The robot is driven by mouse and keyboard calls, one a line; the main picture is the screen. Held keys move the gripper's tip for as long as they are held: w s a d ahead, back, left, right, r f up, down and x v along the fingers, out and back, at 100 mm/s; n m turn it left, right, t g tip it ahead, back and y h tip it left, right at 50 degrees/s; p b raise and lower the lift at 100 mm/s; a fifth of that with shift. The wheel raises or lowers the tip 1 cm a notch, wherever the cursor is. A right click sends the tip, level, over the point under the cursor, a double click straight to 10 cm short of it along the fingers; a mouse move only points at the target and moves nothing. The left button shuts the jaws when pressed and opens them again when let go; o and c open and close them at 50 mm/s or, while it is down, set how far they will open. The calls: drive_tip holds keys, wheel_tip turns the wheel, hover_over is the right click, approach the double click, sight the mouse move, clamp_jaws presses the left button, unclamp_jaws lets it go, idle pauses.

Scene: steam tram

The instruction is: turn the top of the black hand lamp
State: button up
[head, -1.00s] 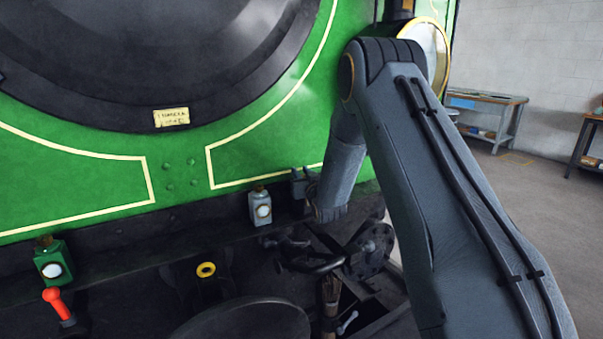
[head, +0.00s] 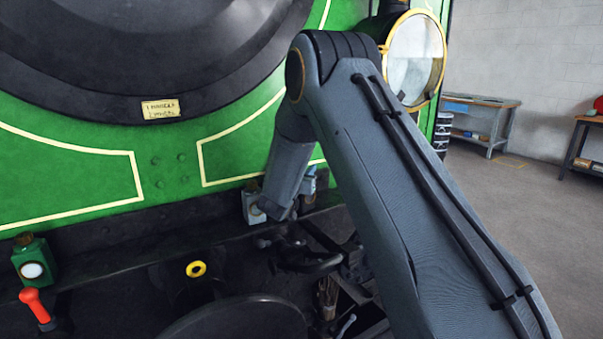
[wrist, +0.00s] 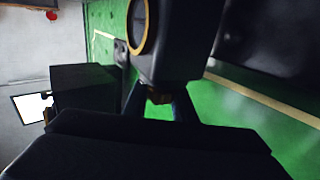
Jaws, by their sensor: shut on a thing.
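In the wrist view the black hand lamp (wrist: 185,42) is a dark box with a yellow-ringed round lens at its left side. Its small brownish top (wrist: 158,93) sits between the two bluish fingers of my gripper (wrist: 159,99), which are shut on it. Dark parts of my wrist fill the lower picture and hide the near side. In the head view my arm covers the fingers and the black lamp, so the grip cannot be seen there.
A grey lamp (head: 250,207) stands partly behind my forearm. A green lamp (head: 31,264) and a red-handled lever (head: 35,305) are at the left. A large brass-rimmed headlamp (head: 416,60) is right of my arm. A workbench (head: 480,112) stands beyond open floor.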

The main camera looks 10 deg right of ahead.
drive_tip(key=shift+s+d+m+g+h+b, duration=0.15)
drive_tip(key=shift+d+m+g+h+b, duration=0.05)
drive_tip(key=shift+m+g+h, duration=0.55)
drive_tip(key=shift+s+d+m+g+h+b, duration=0.1)
drive_tip(key=shift+d+m+g+h+b, duration=0.1)
drive_tip(key=shift+m+g+h, duration=0.5)
drive_tip(key=shift+t, duration=0.25)
drive_tip(key=o, duration=1)
drive_tip(key=shift+o, duration=0.2)
drive_tip(key=b+v, duration=0.1)
drive_tip(key=v, duration=0.6)
drive_tip(key=shift+s+a, duration=0.25)
drive_tip(key=shift+a, duration=0.1)
